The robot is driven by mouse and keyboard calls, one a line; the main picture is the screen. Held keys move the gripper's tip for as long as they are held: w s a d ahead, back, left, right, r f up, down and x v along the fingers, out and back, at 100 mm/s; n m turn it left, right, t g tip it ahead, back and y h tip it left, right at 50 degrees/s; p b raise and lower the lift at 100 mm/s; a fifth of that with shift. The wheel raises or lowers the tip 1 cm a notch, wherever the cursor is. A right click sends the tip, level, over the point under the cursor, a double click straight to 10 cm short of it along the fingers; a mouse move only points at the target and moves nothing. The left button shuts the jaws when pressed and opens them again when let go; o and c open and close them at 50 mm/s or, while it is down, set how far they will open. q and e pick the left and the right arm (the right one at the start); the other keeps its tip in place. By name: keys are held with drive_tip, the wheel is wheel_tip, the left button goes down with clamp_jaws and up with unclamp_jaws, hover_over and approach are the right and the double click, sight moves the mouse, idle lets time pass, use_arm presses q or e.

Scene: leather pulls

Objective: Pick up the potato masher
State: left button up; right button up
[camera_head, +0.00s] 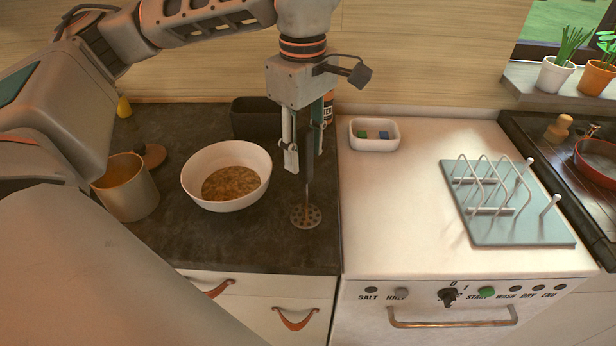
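The potato masher (305,215) is upright, with a round perforated head low over the dark counter near its right edge. I cannot tell whether the head touches the counter. Its dark handle rises between the fingers of my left gripper (307,160), which points straight down. The fingers are close on both sides of the handle and appear shut on it. The gripper's body hides the handle's top. My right gripper is not in view.
A white bowl (226,160) with brown contents stands just left of the masher. A metal pot (127,188) is further left. A dark bin (255,118) and an orange-labelled bottle (328,107) stand behind. At right are a white tray (374,144) and a rack (510,225).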

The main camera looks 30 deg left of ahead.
sight(305, 171)
use_arm(q)
drive_tip(key=shift+d+f, duration=0.1)
drive_tip(key=shift+f, duration=2.65)
clamp_jaws()
